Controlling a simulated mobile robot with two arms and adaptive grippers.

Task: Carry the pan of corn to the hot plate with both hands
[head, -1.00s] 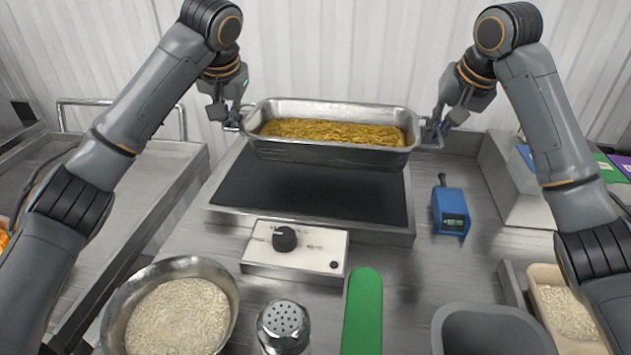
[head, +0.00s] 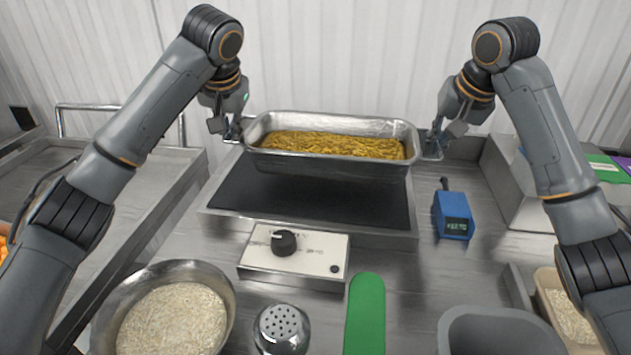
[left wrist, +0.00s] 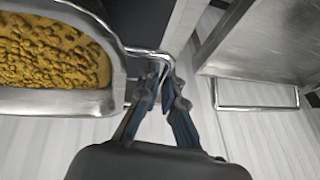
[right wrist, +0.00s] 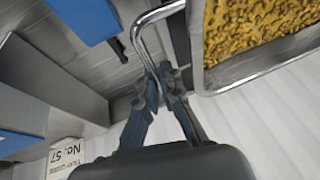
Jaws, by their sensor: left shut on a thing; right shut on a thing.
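The metal pan (head: 330,165) of yellow corn (head: 330,145) is held level over the far part of the hot plate (head: 300,197), a dark flat surface with a metal rim. It appears raised above the surface. My left gripper (head: 232,130) is shut on the pan's left wire handle, which shows in the left wrist view (left wrist: 152,55). My right gripper (head: 434,142) is shut on the right wire handle, which shows in the right wrist view (right wrist: 146,45). The pan's underside and the plate's far part are hidden.
A control box (head: 294,258) with a black knob sits before the plate. A blue meter (head: 453,215) stands to its right. A rice bowl (head: 228,310), a shaker (head: 281,328), a green-handled tool (head: 366,315) and a grey bin (head: 490,330) line the front. A metal cart (head: 120,205) stands left.

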